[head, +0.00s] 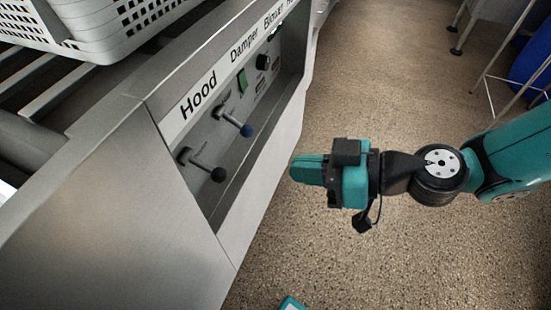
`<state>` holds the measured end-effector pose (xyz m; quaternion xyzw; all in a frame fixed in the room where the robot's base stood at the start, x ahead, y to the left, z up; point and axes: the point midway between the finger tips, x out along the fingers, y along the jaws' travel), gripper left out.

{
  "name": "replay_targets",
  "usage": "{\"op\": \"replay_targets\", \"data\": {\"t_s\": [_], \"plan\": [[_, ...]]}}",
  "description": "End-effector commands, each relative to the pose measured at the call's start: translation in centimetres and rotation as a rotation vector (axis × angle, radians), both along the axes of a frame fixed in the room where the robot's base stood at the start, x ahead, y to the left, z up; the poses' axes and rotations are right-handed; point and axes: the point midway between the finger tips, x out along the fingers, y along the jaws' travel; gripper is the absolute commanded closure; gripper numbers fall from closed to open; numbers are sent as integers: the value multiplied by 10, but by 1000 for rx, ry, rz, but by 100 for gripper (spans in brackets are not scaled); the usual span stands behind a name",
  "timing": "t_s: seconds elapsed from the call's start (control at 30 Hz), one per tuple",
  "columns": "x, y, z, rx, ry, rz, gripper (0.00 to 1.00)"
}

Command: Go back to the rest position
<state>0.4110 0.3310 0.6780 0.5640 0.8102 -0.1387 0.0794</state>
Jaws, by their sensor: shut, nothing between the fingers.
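My gripper (296,169) is in the middle of the head view, teal and black, pointing left. Its fingers are shut together with nothing between them. It hangs over the speckled floor, to the right of the machine's control panel and apart from the levers. My arm comes in from the right edge of the picture.
A grey metal machine (110,220) fills the left side. Its recessed panel holds a black-knobbed lever (218,174), a blue-knobbed lever (246,130) and a green switch (241,81). A white perforated basket (110,30) sits on top. The speckled floor (400,270) is mostly clear.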

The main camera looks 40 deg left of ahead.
Motion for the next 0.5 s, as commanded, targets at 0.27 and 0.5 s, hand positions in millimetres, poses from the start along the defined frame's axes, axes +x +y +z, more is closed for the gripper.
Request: {"op": "replay_targets", "data": {"t_s": [0.27, 0.5], "plan": [[3, -9, 1, 1, 1, 1, 100], [3, -9, 1, 1, 1, 1, 100]]}}
